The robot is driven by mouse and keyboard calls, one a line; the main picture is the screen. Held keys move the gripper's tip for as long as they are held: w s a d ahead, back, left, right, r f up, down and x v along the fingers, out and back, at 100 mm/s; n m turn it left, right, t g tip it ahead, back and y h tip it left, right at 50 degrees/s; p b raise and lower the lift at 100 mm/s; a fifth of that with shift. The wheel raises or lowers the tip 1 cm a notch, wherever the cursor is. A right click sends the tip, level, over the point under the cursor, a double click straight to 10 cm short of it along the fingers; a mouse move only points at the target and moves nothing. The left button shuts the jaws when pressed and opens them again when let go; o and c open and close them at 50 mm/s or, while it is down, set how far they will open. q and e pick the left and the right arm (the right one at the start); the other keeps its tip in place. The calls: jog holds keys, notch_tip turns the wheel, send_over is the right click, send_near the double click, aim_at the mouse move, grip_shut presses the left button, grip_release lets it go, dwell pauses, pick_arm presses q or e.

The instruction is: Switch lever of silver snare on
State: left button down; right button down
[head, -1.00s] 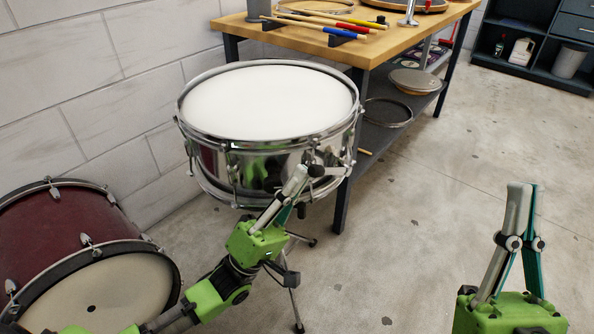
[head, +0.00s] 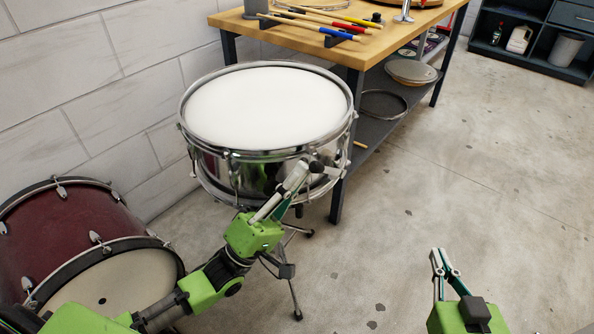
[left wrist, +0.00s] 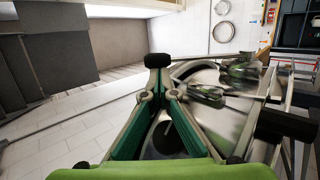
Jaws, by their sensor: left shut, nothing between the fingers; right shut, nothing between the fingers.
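The silver snare (head: 268,105) is a chrome drum with a white head, standing on a stand left of centre in the head view. My left gripper (head: 303,166) is shut and empty at the front right of its shell. A dark knob-like part (head: 316,168) is just beside the fingertips. In the left wrist view the fingers meet at a dark block (left wrist: 158,60), and another dark part (left wrist: 287,125) is at the right near the chrome shell. I cannot tell which is the lever, nor its position. My right gripper (head: 438,252) is shut and empty, low at the right over the floor.
A wooden workbench (head: 290,38) with drumsticks stands behind the snare, its leg close to the drum's right side. A dark red drum (head: 65,225) lies at the lower left. A dark shelf unit (head: 540,40) is at the back right. The floor at the right is clear.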

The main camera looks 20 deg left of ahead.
pick_arm(q)
jog(key=p, duration=0.2)
jog(key=r+g+y+p, duration=0.1)
jog(key=p, duration=0.2)
jog(key=shift+w+d+r+n, duration=0.2)
jog(key=shift+w+d+n, duration=0.15)
jog(key=shift+n, duration=0.05)
pick_arm(e)
jog(key=s+d+f+g+h, duration=0.1)
jog(key=s+d+f+g, duration=0.2)
jog(key=s, duration=0.6)
jog(key=s+d+f+g+h, duration=0.2)
jog(key=s+d+f+g, duration=0.1)
jog(key=s+f+g, duration=0.5)
jog(key=shift+s+d+f+m, duration=0.3)
jog(key=shift+s+f, duration=0.15)
jog(key=shift+f, duration=0.3)
